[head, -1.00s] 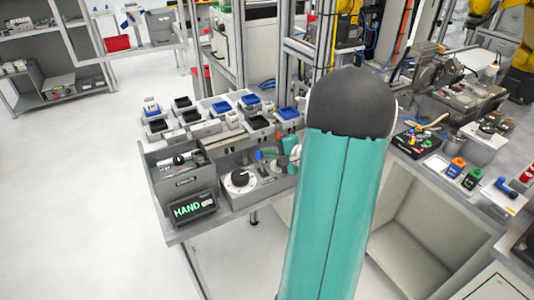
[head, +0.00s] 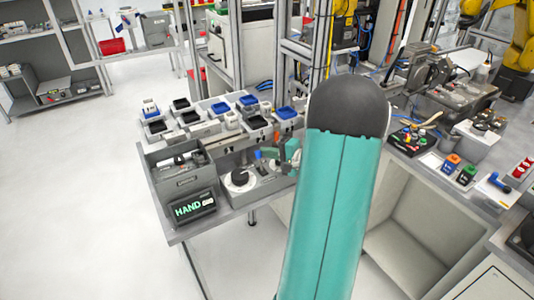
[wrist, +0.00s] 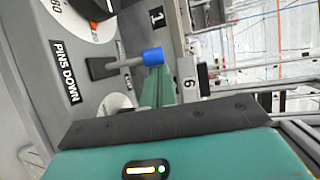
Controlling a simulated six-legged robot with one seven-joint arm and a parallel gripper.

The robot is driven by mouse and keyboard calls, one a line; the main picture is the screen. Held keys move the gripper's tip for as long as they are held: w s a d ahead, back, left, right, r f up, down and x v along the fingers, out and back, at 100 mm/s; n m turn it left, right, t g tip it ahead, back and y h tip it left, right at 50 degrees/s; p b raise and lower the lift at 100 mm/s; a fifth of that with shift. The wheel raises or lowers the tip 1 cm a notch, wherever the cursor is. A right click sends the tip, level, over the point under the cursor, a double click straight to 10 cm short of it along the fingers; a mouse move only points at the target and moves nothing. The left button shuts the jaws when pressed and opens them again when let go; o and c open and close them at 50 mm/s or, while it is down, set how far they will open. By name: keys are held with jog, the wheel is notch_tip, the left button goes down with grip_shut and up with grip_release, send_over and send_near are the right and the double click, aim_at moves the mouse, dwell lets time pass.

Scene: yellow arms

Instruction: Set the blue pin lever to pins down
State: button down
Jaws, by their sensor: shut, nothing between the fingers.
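The pin lever has a blue cap (wrist: 152,56) on a grey rod rising from a dark slot, beside a "PINS DOWN" label (wrist: 65,71) in the wrist view. In the head view its blue cap (head: 258,154) shows small on the grey control box (head: 262,190). My gripper (wrist: 157,82) is shut and empty, its teal fingers right by the blue cap. I cannot tell whether they touch it. In the head view my gripper (head: 277,154) is just right of the cap, partly hidden behind my arm. The lever's exact setting is unclear.
A round dial (head: 239,179) sits left of the lever, and a display reading "HAND" (head: 194,208) stands in front. Several small trays with blue and black parts (head: 248,101) lie behind the box. Another bench with tools (head: 414,138) is to the right.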

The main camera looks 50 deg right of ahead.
jog(key=shift+s+t, duration=0.25)
jog(key=shift+t, duration=0.05)
jog(key=shift+s+a+n+t, duration=0.2)
jog(key=shift+n+t, duration=0.1)
jog(key=shift+t, duration=0.1)
jog(key=shift+s, duration=0.15)
jog(key=shift+s+a+n+t, duration=0.15)
jog(key=shift+n+t, duration=0.15)
jog(key=shift+t, duration=0.3)
jog(key=shift+s, duration=0.35)
jog(key=shift+s+a+f, duration=0.3)
jog(key=shift+s+a, duration=0.05)
jog(key=shift+s, duration=0.05)
dwell(0.8)
jog(key=shift+w+d, duration=0.1)
jog(key=shift+d, duration=0.05)
